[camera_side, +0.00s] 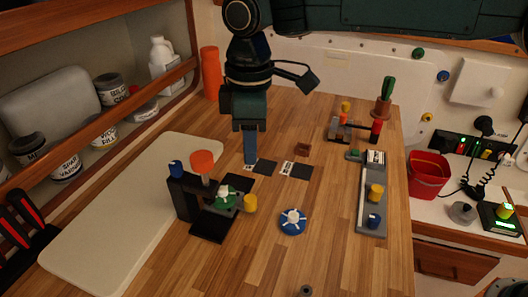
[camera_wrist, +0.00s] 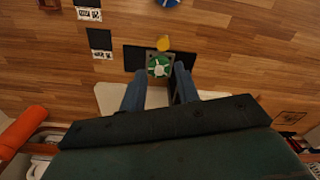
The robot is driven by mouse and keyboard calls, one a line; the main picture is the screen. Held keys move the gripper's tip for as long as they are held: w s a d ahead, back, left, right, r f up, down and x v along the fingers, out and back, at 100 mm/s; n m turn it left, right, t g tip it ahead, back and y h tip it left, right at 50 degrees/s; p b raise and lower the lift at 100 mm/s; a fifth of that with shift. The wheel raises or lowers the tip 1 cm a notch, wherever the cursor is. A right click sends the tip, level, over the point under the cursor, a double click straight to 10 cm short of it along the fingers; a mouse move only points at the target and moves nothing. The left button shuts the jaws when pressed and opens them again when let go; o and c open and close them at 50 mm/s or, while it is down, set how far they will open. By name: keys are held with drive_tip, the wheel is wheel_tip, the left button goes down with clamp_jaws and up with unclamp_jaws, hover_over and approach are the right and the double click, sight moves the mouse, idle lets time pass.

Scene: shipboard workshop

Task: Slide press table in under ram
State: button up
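The small press stands left of centre in the side view, with a black frame (camera_side: 183,190) and an orange-red cap (camera_side: 203,161) on top. Its press table (camera_side: 218,207) carries a green part with a white top (camera_side: 225,193), and a yellow knob (camera_side: 250,203) sits at the table's right end. The green part (camera_wrist: 158,66) and yellow knob (camera_wrist: 163,43) also show in the wrist view. My gripper (camera_side: 250,160) points down behind the press, apart from it. In the wrist view its fingers (camera_wrist: 160,82) are open and empty, with the green part showing just beyond their tips. The ram's lower end is hard to make out.
A blue-and-white disc (camera_side: 292,221) lies right of the press. Dark labelled squares (camera_side: 297,170) lie near my gripper. A grey fixture with yellow and blue knobs (camera_side: 372,205) stands further right. A pale mat (camera_side: 130,215) lies left. Bare wood lies in front.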

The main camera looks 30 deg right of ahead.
sight(253, 197)
drive_tip(key=shift+w+d+f+n+g+y, duration=0.2)
drive_tip(key=shift+d+n+y, duration=1)
drive_tip(key=shift+n, duration=0.45)
drive_tip(key=shift+w+d+f+n+g+y, duration=0.1)
drive_tip(key=shift+d+n+g+y, duration=0.1)
drive_tip(key=shift+d+n+y, duration=1.1)
drive_tip(key=shift+f+n+h, duration=0.1)
drive_tip(key=shift+n+h, duration=0.2)
drive_tip(key=shift+n, duration=0.05)
drive_tip(key=x, duration=1.3)
drive_tip(key=shift+f, duration=0.3)
